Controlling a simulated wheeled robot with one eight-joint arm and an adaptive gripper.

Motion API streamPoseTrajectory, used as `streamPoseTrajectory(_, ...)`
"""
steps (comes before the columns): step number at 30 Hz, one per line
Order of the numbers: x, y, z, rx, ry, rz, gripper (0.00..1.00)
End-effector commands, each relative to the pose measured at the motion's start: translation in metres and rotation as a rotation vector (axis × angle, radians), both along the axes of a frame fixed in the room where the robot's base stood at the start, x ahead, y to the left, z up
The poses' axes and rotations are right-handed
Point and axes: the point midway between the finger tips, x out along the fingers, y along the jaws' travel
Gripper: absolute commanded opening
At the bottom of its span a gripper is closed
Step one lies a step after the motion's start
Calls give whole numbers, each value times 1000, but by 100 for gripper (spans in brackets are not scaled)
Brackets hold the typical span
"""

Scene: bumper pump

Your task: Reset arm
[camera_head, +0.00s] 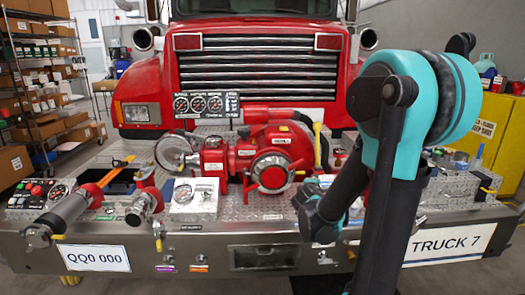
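My arm (390,190), dark grey with teal joint covers, stands at the right of the picture. It rises from the bottom edge to a bent joint (415,100) near the top right. A dark rounded part of my arm hangs low in front of the bumper deck, right of the red pump (272,160). I cannot clearly make out my gripper's fingers there, and nothing shows as held. Part of the deck behind my arm is hidden.
A red truck (145,90) stands behind its silver bumper deck (255,207). The deck carries a gauge panel (206,104), a nozzle (65,215) and a control box (33,193). Shelves (40,70) stand left, a yellow cabinet (490,130) right. Open air lies above the left deck.

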Motion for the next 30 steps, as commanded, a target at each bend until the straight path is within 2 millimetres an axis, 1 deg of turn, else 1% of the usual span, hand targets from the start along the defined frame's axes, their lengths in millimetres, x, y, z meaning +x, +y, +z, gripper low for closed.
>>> streamPoseTrajectory(1, -25, -11, -12, 129, 26, -78, 36)
streamPoseTrajectory(2, -39, -15, -20, 210, 43, -126, 36)
streamPoseTrajectory(3, -58, -19, -31, 317, 66, -190, 36)
streamPoseTrajectory(5, -88, -21, -49, 470, 104, -287, 36)
streamPoseTrajectory(6, -108, -20, -61, 572, 131, -353, 36)
streamPoseTrajectory(8, -138, -15, -79, 719, 176, -449, 36)
streamPoseTrajectory(9, -159, -9, -90, 810, 207, -512, 36)
streamPoseTrajectory(12, -203, 8, -113, 1005, 283, -655, 36)
streamPoseTrajectory(15, -237, 27, -128, 1145, 350, -763, 36)
streamPoseTrajectory(18, -258, 40, -136, 1229, 396, -832, 36)
streamPoseTrajectory(21, -267, 46, -139, 1267, 418, -863, 36)
streamPoseTrajectory(30, -268, 48, -139, 1273, 422, -868, 36)
